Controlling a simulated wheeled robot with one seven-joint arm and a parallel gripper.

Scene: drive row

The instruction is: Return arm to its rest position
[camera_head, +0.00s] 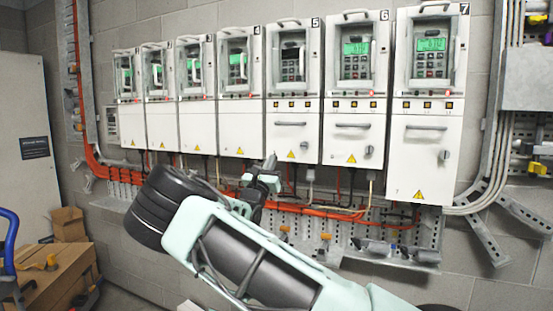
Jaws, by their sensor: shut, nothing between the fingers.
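My arm, pale green and dark grey, stretches across the lower middle of the view in front of the drive row. My arm hides part of the cable tray and wall below the drives.
The drive marked 5 (292,148) has a dark display; 6 (353,150) and 7 (420,175) have lit green ones. Orange cables (340,212) run below. Cardboard boxes (68,224) and a blue handle (10,240) stand at lower left. Conduits (493,120) line the right.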

